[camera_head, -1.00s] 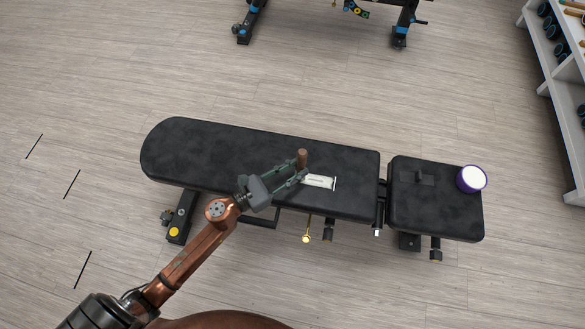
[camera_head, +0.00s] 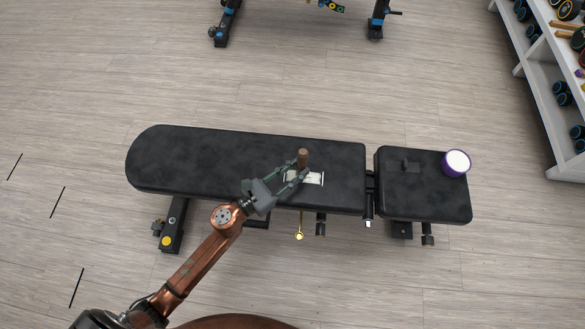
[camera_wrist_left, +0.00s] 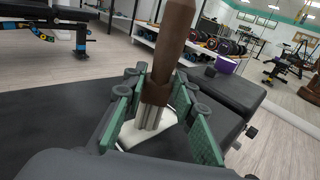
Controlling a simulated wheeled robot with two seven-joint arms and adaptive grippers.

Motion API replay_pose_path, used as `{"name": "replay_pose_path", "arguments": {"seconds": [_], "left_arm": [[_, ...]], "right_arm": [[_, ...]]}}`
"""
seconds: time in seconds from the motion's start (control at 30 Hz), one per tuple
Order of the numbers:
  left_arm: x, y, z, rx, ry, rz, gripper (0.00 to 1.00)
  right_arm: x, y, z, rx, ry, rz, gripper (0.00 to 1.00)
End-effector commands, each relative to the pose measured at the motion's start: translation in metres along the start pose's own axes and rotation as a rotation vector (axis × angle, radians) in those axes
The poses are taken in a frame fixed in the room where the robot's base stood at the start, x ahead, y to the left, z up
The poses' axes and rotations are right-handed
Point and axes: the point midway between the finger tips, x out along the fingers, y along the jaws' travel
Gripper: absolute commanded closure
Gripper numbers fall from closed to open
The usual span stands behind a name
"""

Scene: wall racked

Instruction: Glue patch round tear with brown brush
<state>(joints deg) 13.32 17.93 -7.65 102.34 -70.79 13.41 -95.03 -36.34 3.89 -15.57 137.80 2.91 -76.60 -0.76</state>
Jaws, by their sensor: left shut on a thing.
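The brown brush (camera_head: 303,158) stands roughly upright in my left gripper (camera_head: 293,175), which is shut on it. In the left wrist view the brush's brown handle (camera_wrist_left: 175,45) rises between the green-padded fingers (camera_wrist_left: 150,100), with pale bristles pointing down. A white patch area (camera_head: 315,178) lies on the black bench's long pad, under and beside the brush. It also shows below the bristles in the left wrist view (camera_wrist_left: 133,137). The fingers and brush partly hide it, so I cannot tell whether the bristles touch it. My right gripper is not in view.
A purple pot with a white top (camera_head: 456,163) stands on the short pad (camera_head: 430,200) at the right. A small dark block (camera_head: 410,166) is on the same pad. The long pad's left side (camera_head: 190,160) is clear. A dumbbell rack (camera_head: 545,100) stands at the right.

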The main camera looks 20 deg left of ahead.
Motion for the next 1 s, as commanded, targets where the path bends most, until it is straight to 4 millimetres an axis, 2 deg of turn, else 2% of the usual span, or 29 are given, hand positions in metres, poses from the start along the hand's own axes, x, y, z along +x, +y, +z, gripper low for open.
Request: {"name": "replay_pose_path", "arguments": {"seconds": [1.0], "left_arm": [[0.029, -0.029, 0.000, 0.000, 0.000, 0.000, 0.99]], "right_arm": [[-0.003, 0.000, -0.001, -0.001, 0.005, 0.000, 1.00]]}}
